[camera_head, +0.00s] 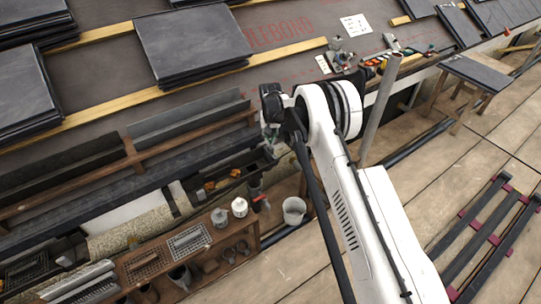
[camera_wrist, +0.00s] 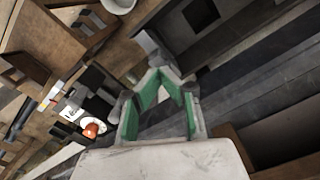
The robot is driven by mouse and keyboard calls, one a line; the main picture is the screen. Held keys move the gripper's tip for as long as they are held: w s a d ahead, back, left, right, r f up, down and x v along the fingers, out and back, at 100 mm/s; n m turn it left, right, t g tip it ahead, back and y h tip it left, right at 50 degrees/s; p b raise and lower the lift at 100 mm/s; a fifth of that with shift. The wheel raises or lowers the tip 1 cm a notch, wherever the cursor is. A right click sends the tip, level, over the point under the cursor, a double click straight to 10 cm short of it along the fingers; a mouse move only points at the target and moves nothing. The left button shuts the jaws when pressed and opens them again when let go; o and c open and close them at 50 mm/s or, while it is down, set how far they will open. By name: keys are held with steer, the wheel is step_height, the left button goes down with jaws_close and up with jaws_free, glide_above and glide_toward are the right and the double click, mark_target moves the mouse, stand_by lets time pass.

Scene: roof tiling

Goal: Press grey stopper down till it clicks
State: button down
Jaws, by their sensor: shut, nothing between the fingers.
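My gripper (camera_wrist: 165,68) is shut and empty, its green-lined fingers meeting at the tips in the wrist view. Just beyond the tips is a small grey block-like piece (camera_wrist: 151,44) at the end of a dark channel. I cannot tell whether it is the grey stopper, or whether the fingertips touch it. In the head view my gripper (camera_head: 270,140) hangs beside the roof edge, largely hidden by my wrist and arm. No grey stopper can be clearly made out there.
Dark gutter lengths (camera_head: 185,124) run along the eave. A wooden shelf (camera_head: 140,262) below holds two white pots and several tools. A white bucket (camera_head: 294,210) stands on the planks. Slate stacks (camera_head: 192,45) lie on the roof. A grey pole (camera_head: 381,105) stands right of my arm.

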steer(key=shift+f+b, duration=0.7)
steer(key=shift+f, duration=0.5)
stand_by(0.7)
stand_by(0.4)
step_height(320, 180, up, 9)
steer(key=p, duration=0.2)
stand_by(0.8)
stand_by(0.5)
